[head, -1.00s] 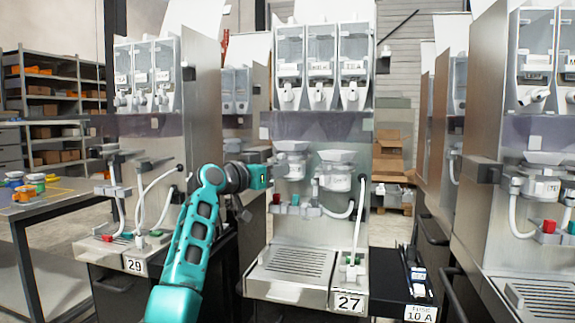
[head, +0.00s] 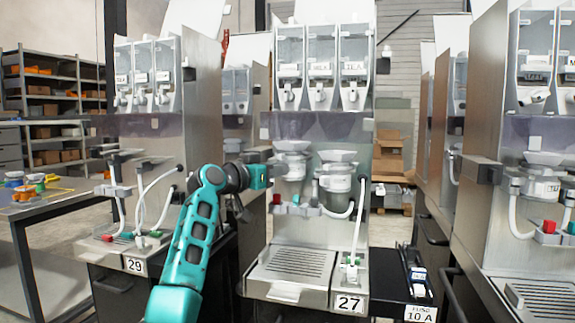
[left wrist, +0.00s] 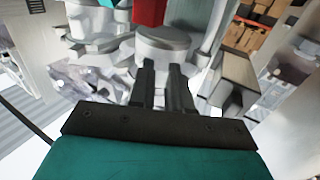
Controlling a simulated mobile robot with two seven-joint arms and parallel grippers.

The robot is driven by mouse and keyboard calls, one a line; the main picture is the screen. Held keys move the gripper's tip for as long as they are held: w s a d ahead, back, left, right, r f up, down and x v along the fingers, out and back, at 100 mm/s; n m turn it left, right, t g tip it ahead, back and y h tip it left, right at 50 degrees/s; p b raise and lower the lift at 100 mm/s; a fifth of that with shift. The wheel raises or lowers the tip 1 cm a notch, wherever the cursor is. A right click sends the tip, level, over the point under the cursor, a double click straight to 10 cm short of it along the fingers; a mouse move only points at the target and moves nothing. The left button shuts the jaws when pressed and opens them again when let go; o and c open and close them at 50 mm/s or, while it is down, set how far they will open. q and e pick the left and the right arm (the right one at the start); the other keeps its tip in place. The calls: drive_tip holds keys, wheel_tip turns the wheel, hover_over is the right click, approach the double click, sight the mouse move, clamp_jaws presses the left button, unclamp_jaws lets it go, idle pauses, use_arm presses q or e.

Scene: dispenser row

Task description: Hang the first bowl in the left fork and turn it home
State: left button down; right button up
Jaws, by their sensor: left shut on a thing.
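The first bowl (head: 293,168) is white, with a wide rim, and is at the left mixing place of the machine numbered 27. My left gripper (head: 274,171) reaches it from the left and is shut on it. In the left wrist view, the fingers (left wrist: 162,88) are together at a white round part, the bowl (left wrist: 163,45). The left fork is hidden behind the bowl and gripper, so I cannot tell how the bowl sits in it. My right gripper is not in view.
A second white bowl (head: 337,178) with a hose stands close on the right. Below the first bowl is a bracket with a red knob (head: 295,199). The drip tray (head: 297,262) lies below. Machine 29 (head: 140,200) stands at the left, and a black shelf (head: 405,285) at the right.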

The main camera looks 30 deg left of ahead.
use_arm(q)
drive_tip(key=shift+w+d, duration=0.1)
drive_tip(key=shift+d, duration=0.2)
drive_tip(key=shift+f, duration=0.1)
idle(0.4)
drive_tip(key=shift+a+m+g+h+b, duration=0.4)
drive_tip(key=shift+m+h, duration=0.3)
drive_tip(key=shift+h, duration=0.5)
